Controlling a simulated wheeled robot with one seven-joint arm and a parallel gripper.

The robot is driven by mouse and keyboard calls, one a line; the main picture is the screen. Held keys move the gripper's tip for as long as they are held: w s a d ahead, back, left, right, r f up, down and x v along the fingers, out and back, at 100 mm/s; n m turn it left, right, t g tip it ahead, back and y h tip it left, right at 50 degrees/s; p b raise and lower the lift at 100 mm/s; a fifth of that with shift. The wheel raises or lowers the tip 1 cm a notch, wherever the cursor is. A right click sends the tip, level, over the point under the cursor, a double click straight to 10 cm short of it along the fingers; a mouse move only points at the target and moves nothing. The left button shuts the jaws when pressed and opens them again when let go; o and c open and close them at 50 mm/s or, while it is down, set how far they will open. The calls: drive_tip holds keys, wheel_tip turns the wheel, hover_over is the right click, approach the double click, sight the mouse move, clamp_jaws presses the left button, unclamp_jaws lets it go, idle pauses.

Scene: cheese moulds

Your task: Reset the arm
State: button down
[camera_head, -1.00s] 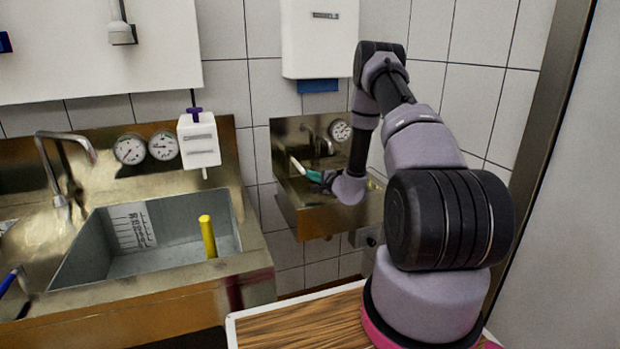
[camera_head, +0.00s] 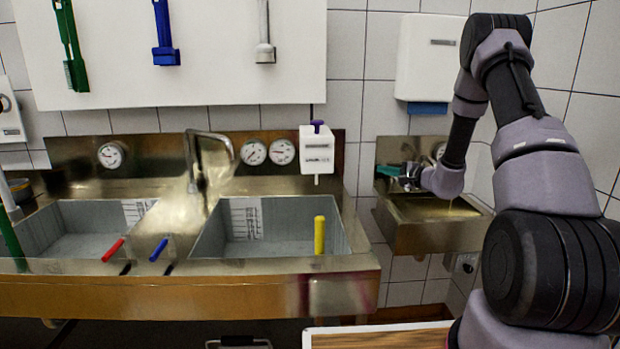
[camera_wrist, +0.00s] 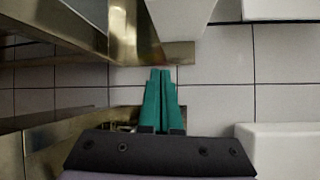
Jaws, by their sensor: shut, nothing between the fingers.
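My arm stands at the right of the head view, bent over toward the small steel sink (camera_head: 420,238) on the tiled wall. My gripper (camera_head: 379,170) is at its end, with teal fingers pointing left, in front of the small sink's backsplash. In the wrist view my gripper (camera_wrist: 160,72) has its two teal fingers together, with nothing between them. The fingertips appear clear of any surface, though the exact gap to the backsplash cannot be told.
A large double steel sink (camera_head: 200,290) lies left, with a yellow post (camera_head: 319,235) in its right basin. A white towel box (camera_head: 428,58) is above the small sink. A wooden-topped surface (camera_head: 380,338) is in front.

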drive_tip(key=s+a+r+n+g+y, duration=0.1)
drive_tip(key=s+a+r+n+g, duration=0.4)
drive_tip(key=s+r, duration=0.5)
drive_tip(key=s+a+r+n+g+y, duration=0.15)
drive_tip(key=s+a+r+g, duration=0.25)
drive_tip(key=s+a+r, duration=0.4)
drive_tip(key=s+d+r+t+h, duration=0.1)
drive_tip(key=s+d+r+h, duration=0.1)
drive_tip(key=s, duration=0.6)
drive_tip(key=s+d+r+n+h, duration=0.1)
drive_tip(key=s+d+r+h, duration=0.2)
drive_tip(key=s, duration=0.5)
drive_tip(key=s+d+r+n+t+h, duration=0.1)
drive_tip(key=s+d+h, duration=0.3)
drive_tip(key=s, duration=0.4)
drive_tip(key=shift+s+d+r+t+h, duration=0.3)
drive_tip(key=shift+r+h, duration=0.25)
drive_tip(key=shift+r, duration=0.25)
drive_tip(key=shift+a, duration=0.1)
